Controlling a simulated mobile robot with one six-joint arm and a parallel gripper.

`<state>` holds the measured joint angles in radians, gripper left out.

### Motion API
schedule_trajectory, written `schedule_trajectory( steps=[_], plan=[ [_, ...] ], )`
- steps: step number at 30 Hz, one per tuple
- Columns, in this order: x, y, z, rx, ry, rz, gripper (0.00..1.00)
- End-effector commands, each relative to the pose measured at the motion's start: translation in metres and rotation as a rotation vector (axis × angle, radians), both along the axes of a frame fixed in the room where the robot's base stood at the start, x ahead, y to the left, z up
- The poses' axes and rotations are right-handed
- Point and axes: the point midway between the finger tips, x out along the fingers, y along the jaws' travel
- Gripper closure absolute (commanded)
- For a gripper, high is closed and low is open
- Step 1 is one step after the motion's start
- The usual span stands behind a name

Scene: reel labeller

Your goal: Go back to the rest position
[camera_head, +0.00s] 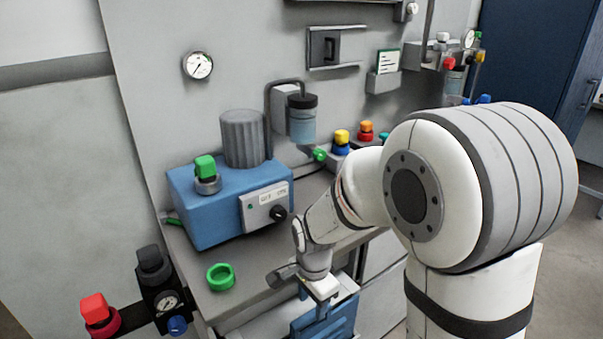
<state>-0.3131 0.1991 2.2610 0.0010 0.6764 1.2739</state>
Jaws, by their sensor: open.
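My gripper (320,290) is at the end of my white arm, at the front edge of the grey bench (250,303). It is small in the picture and its fingertips are hard to make out. It is open, and I see nothing held in it. A blue part (325,318) shows directly below it; I cannot tell whether they touch. My arm reaches in from the right and bends down toward the bench front.
A blue machine (205,222) with a grey cylinder (243,138) and green knob stands on the bench, left of my gripper. A green ring (221,277) lies in front. Coloured valves (342,141) line the back. A red-knobbed fitting (97,312) sits lower left. Floor shows at right.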

Motion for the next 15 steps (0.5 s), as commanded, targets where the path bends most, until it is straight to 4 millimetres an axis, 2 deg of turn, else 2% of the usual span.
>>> schedule_trajectory(
  steps=[5, 9, 15],
  plan=[
    [-0.011, -0.024, 0.052, 0.007, -0.043, 0.142, 0.55],
    [-0.034, -0.056, 0.109, -0.003, -0.097, 0.359, 0.55],
    [-0.077, -0.094, 0.173, -0.048, -0.163, 0.675, 0.55]
  ],
)
